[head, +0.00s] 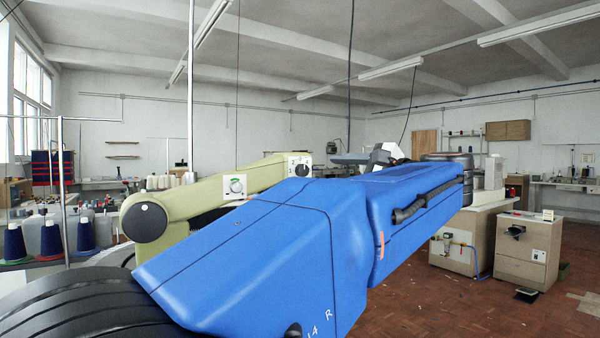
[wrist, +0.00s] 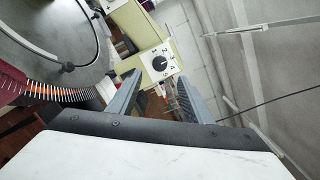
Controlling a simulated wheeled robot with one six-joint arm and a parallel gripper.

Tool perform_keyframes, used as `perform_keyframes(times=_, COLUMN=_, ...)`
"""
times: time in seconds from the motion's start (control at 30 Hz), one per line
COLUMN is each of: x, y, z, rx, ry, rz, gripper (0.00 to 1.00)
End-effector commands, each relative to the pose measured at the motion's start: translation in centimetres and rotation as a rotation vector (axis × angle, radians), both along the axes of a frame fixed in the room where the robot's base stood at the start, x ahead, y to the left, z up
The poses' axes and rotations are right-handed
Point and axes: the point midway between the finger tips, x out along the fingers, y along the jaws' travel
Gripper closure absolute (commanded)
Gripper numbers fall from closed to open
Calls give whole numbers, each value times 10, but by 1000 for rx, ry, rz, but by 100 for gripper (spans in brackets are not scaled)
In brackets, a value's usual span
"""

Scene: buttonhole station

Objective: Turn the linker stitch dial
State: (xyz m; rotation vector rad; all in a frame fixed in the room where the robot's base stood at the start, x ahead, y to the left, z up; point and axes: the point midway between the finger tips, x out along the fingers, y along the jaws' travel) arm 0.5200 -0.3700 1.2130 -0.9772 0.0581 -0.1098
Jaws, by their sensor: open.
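The pale green linker (head: 185,205) stands behind my blue arm in the head view. Its stitch dial (head: 302,170) is a black knob on a white plate near the right end of the machine. In the wrist view the dial (wrist: 160,64) shows a white pointer line and printed numbers around it. My gripper (wrist: 160,80) is open and empty. Its two grey fingers point at the dial plate, one on each side of the knob in the picture. I cannot tell the exact distance, but no contact shows. In the head view my arm hides part of the gripper.
Dark cones of yarn (head: 50,238) stand at the left. A beige cabinet (head: 527,250) stands at the right. Brown floor is open in front of it.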

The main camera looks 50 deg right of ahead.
Motion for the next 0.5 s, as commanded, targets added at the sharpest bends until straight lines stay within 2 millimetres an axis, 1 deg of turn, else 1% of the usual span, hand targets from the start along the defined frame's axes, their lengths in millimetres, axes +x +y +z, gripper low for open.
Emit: perform_keyframes(times=0.5, x=45, y=-5, z=0, rx=1, ry=0, rz=4, gripper=54)
